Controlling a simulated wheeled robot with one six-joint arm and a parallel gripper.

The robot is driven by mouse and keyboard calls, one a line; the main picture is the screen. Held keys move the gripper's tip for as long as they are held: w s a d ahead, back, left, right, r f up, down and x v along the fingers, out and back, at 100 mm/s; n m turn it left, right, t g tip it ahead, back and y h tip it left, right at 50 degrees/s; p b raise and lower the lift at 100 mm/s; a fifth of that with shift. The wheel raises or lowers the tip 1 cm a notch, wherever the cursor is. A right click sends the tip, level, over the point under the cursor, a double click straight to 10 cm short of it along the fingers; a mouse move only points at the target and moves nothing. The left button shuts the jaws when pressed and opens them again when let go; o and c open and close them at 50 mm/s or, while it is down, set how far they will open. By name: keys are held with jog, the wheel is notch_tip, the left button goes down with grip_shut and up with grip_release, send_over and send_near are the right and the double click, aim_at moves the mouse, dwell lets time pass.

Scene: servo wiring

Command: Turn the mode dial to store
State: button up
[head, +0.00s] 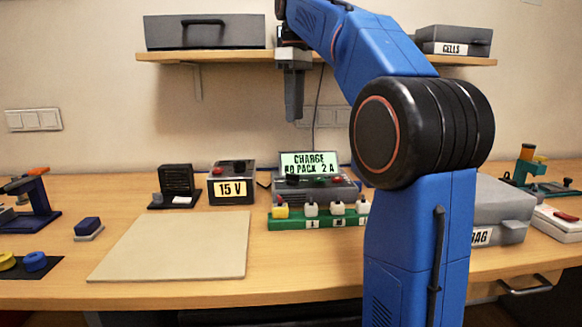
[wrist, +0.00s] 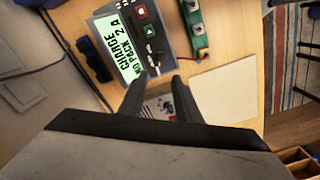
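The charger (head: 345,188) stands on the bench under the shelf, and its lit display (head: 309,163) reads "CHARGE", "NO PACK 2 A". In the wrist view the charger (wrist: 170,38) shows at the top, with a black knob (wrist: 157,56), which looks like the mode dial, beside a green and a red button. The knob (head: 292,180) also shows small and dark in the head view. Its position markings are too small to read. My gripper (head: 293,112) hangs pointing down, well above the charger. In the wrist view its two fingers (wrist: 159,84) are apart, with nothing between them.
A 15 V supply (head: 231,188) stands left of the charger. A green strip (head: 320,220) with several capped posts lies in front. A bare beige mat (head: 175,246) leaves free room at front left. The shelf (head: 215,57) is behind my gripper; a grey case (head: 500,208) stands right.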

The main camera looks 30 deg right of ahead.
aim_at(292, 179)
notch_tip(292, 179, down, 16)
jog(key=shift+f, duration=0.2)
dwell(0.4)
jog(key=shift+s, duration=0.1)
grip_shut()
